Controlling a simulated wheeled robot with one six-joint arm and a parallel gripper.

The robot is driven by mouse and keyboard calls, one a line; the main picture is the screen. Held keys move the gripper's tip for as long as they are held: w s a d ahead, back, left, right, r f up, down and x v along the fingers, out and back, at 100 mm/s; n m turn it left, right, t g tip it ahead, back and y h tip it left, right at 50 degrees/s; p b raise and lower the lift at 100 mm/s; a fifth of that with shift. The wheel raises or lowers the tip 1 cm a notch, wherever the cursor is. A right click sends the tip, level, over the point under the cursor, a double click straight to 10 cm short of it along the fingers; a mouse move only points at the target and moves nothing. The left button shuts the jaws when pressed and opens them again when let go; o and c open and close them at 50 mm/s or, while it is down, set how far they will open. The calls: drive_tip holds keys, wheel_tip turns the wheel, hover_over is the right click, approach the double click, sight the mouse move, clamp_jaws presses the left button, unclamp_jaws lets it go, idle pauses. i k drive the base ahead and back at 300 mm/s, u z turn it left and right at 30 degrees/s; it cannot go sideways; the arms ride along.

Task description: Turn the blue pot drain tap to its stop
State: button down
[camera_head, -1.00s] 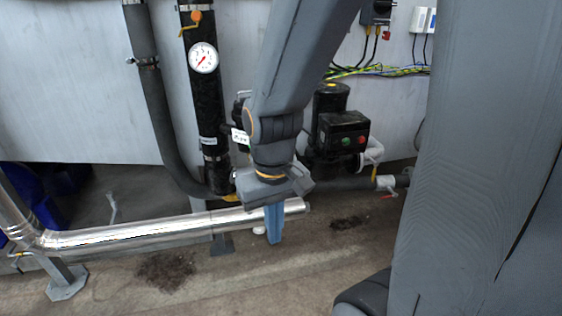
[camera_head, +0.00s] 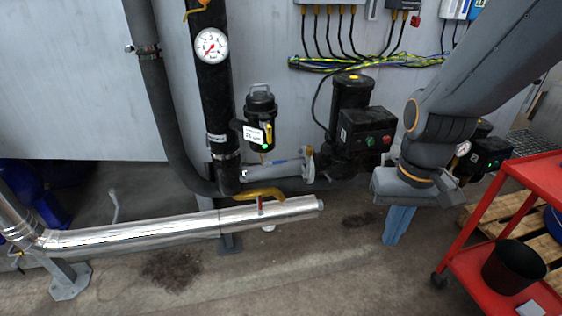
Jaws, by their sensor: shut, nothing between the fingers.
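My gripper (camera_head: 391,240) points down on the right, with its light blue fingers together and empty, apart from any tap. A black pot (camera_head: 261,104) with a bail handle hangs at the wall left of it, with a white label and a small yellow lever (camera_head: 268,133) on its front. A longer yellow lever (camera_head: 258,194) sits at the foot of the black pipe, above the shiny pipe. I cannot make out a blue pot or a tap clearly marked blue. Part of the wall equipment behind my arm is hidden.
A shiny clad pipe (camera_head: 150,233) runs low across the left. A black pump (camera_head: 352,125) stands in the middle and a round gauge (camera_head: 211,45) sits on the black pipe. A red cart (camera_head: 490,262) with a black bucket (camera_head: 514,266) is at the right. The front floor is clear.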

sight(266, 164)
drive_tip(key=i, duration=1.1)
drive_tip(key=u, duration=1.1)
